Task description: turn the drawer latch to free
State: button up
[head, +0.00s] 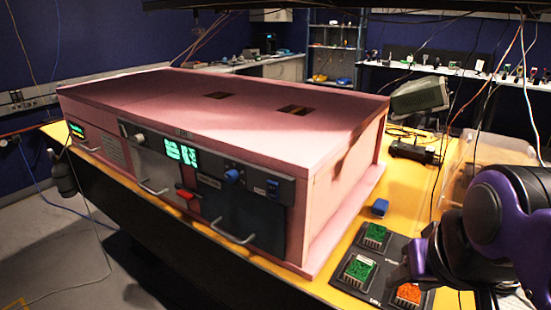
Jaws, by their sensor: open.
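The pink foam enclosure (230,110) stands on the yellow bench. A small red piece (187,193) sits on its front at the upper left of the dark drawer front (245,215); it looks like the drawer latch, but its turn position is too small to tell. The drawer front has a metal handle (233,237) and appears closed. My gripper (403,268) is at the lower right, above the black tray and well apart from the drawer and the red piece. It is open, and nothing shows held in it; its fingertips are partly hidden by my arm.
A black tray (345,288) with green and orange blocks lies right of the enclosure. A clear bin (475,160) stands behind my arm.

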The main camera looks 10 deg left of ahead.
aim_at(185, 194)
jog(key=i+j+z, duration=0.2)
jog(key=j, duration=0.55)
jog(key=j+z, duration=0.15)
jog(key=j, duration=0.55)
jog(key=i+j, duration=0.1)
jog(key=j, duration=0.7)
jog(key=j+z, duration=0.1)
jog(key=j, duration=0.7)
jog(key=i, duration=0.05)
